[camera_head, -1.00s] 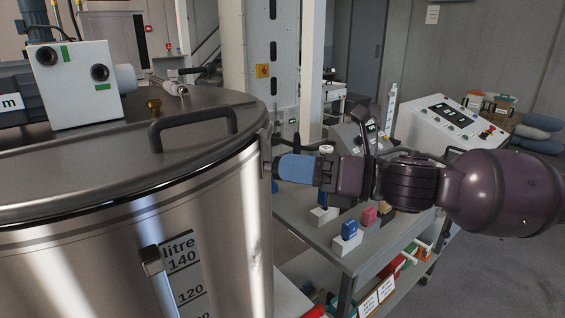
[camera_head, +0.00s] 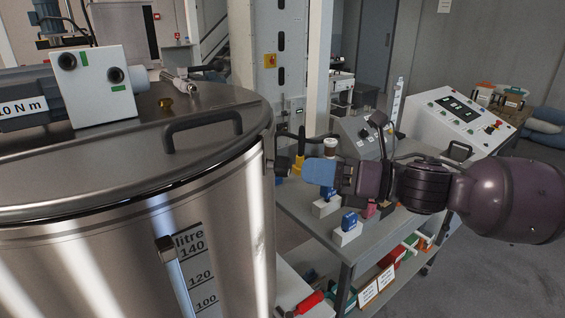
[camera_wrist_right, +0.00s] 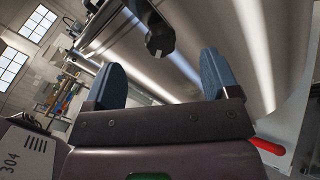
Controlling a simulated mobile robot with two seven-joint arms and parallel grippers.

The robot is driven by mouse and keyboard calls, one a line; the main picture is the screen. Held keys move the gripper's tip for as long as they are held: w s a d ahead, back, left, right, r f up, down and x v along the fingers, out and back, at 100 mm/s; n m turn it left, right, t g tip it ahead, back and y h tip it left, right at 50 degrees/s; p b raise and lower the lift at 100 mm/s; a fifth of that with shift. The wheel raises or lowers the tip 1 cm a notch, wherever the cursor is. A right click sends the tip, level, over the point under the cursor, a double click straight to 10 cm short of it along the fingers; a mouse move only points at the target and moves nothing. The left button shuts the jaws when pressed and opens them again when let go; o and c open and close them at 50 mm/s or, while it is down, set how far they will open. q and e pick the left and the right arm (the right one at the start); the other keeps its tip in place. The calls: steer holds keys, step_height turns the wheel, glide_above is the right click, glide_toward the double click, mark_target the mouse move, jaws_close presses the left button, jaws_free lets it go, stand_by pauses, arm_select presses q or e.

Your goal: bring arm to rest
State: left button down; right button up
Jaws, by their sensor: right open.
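My right gripper (camera_head: 308,172) reaches in from the right in the head view. Its blue-padded finger points left, close to the side of the steel tank (camera_head: 120,240). In the right wrist view my right gripper (camera_wrist_right: 160,80) shows its two blue fingers wide apart with nothing between them. A dark knob (camera_wrist_right: 160,45) on the tank's side lies beyond the gap between the fingers. The knob also shows in the head view (camera_head: 283,166), just left of the fingertip; it looks apart from the fingers. My left gripper is not in either view.
A grey trolley (camera_head: 345,250) with blue items in white holders stands below my right arm. A control console (camera_head: 455,120) is behind it. The tank lid carries a handle (camera_head: 203,130) and a white motor box (camera_head: 98,85). Grey floor is free at lower right.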

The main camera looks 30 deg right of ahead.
stand_by(0.4)
steer(key=m, duration=0.2)
steer(key=shift+w+d+f+m+h, duration=0.2)
steer(key=shift+w+m+h, duration=0.1)
steer(key=shift+m, duration=0.1)
steer(key=w+d+f+m+t+h, duration=0.3)
steer(key=d+f+m+h, duration=0.35)
steer(key=m, duration=0.75)
steer(key=s+d+f+m+h, duration=0.1)
steer(key=s+f+m, duration=0.1)
steer(key=f+m, duration=0.45)
steer(key=s+d+f+m+h, duration=0.1)
steer(key=d+f+m+h, duration=0.15)
steer(key=f, duration=0.65)
steer(key=s+a+f+m+g, duration=0.1)
steer(key=s+a+f+m, duration=0.2)
steer(key=f, duration=0.4)
steer(key=s+a+f+m+g+h, duration=0.1)
steer(key=s+a+f+m+g, duration=0.1)
steer(key=s+a+f+m, duration=0.2)
steer(key=s+a+f+m+g+h, duration=0.1)
steer(key=s+a+f+m, duration=0.3)
steer(key=s+f, duration=0.5)
steer(key=shift+a+f+m+g, duration=0.15)
steer(key=shift+f+m+g, duration=0.35)
steer(key=shift+m, duration=0.1)
